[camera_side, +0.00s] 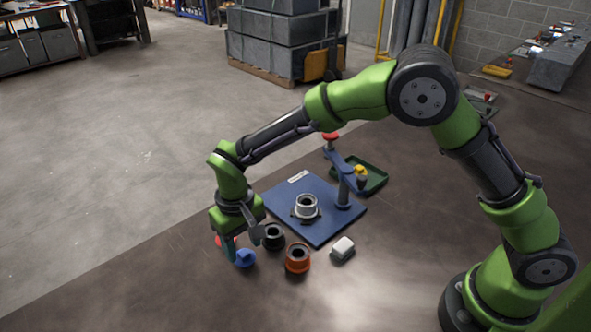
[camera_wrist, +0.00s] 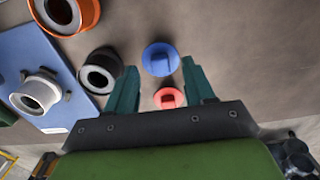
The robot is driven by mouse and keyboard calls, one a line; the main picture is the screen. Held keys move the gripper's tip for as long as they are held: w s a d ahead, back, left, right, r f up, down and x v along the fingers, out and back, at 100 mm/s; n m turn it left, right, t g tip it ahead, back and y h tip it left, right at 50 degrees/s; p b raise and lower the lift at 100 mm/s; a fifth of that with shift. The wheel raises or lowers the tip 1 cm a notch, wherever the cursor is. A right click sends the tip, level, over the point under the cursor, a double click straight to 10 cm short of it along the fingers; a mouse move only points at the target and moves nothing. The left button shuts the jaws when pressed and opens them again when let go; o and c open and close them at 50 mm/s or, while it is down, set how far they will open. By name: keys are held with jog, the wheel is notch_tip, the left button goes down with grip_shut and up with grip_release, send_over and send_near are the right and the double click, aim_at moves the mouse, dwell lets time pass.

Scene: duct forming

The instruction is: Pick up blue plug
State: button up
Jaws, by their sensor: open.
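The blue plug (camera_side: 245,258) is round with a raised grip bar and sits on the brown table. In the wrist view the blue plug (camera_wrist: 160,59) lies just beyond the gap between my fingertips, roughly centred. My gripper (camera_wrist: 159,70) is open, with its teal fingers apart and nothing held. In the side view my gripper (camera_side: 233,250) is low over the table, close beside the blue plug and partly hiding a red plug. The red plug (camera_wrist: 169,98) shows between the fingers, nearer the palm in the wrist picture. Whether any finger touches a plug I cannot tell.
A black ring (camera_side: 273,237) and an orange ring (camera_side: 298,258) stand right of the plugs. A pale block (camera_side: 343,248) lies farther right. A blue plate (camera_side: 280,196) carries a white ring (camera_side: 307,205) and a lever post. A green tray (camera_side: 373,178) is behind.

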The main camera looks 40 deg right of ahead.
jog(key=shift+f, duration=0.95)
grip_shut()
